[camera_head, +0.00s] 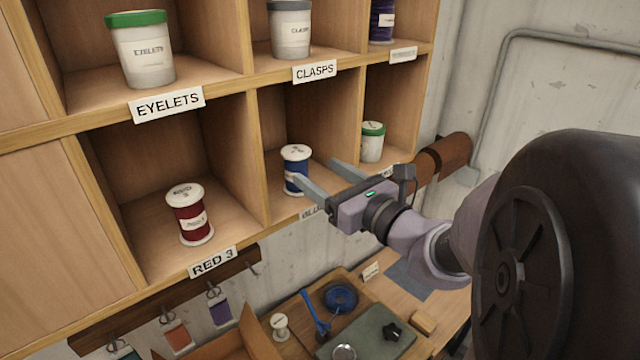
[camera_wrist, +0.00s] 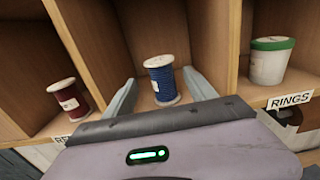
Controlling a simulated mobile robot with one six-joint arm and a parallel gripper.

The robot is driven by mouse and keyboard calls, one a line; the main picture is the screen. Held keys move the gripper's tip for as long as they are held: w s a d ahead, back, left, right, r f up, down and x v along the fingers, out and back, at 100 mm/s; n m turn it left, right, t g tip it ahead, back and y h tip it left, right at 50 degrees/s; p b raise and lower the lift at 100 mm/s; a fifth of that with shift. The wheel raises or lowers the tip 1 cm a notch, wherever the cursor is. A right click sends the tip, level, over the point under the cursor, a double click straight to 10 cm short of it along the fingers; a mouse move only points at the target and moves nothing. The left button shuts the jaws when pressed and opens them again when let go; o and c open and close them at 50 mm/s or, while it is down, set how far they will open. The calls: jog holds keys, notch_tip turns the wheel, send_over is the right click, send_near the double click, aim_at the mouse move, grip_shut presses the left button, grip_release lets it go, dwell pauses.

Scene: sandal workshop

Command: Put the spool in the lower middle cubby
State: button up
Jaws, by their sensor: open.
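A blue thread spool (camera_head: 295,170) with white ends stands upright in the lower middle cubby (camera_head: 322,118), above a partly hidden label beginning "BLU". My gripper (camera_head: 316,177) is open at the front of that cubby. In the head view one finger overlaps the spool and the other is to its right. In the wrist view the blue spool (camera_wrist: 162,80) stands between the two spread fingers (camera_wrist: 158,95), with a visible gap on each side. I see no finger closed on it.
A red spool (camera_head: 189,214) stands in the "RED 3" cubby to the left. A white tub with a green lid (camera_head: 372,142) stands in the "RINGS" cubby to the right. Wooden dividers flank the gripper. Below is a cluttered workbench (camera_head: 440,302).

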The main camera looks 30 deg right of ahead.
jog(key=s+a+n+g+y, duration=0.1)
jog(key=a+n, duration=0.1)
jog(key=s+a+f+n+g+y, duration=0.1)
jog(key=s+a+n, duration=0.1)
jog(key=a, duration=0.1)
jog(key=s+a+f+n+g+y, duration=0.1)
jog(key=a+y, duration=0.1)
jog(key=a, duration=0.1)
jog(key=shift+s+a+n, duration=0.2)
jog(key=shift+a+n, duration=0.05)
jog(key=shift+n, duration=0.15)
jog(key=s+a+f+n+g+h, duration=0.1)
jog(key=s+a+f+n+g, duration=0.35)
jog(key=s+a+n, duration=0.35)
jog(key=s+a+f+n+g+h, duration=0.1)
jog(key=s+a+f+n+g, duration=0.4)
jog(key=n, duration=0.4)
jog(key=s+d+r+n+h, duration=0.1)
jog(key=s+d+n+h, duration=0.2)
jog(key=d+n, duration=0.3)
notch_tip(320, 180, down, 38)
jog(key=b, duration=3.8)
jog(key=shift+w+a+n+t+b, duration=0.3)
jog(key=shift+a+t, duration=0.05)
jog(key=shift+a, duration=0.1)
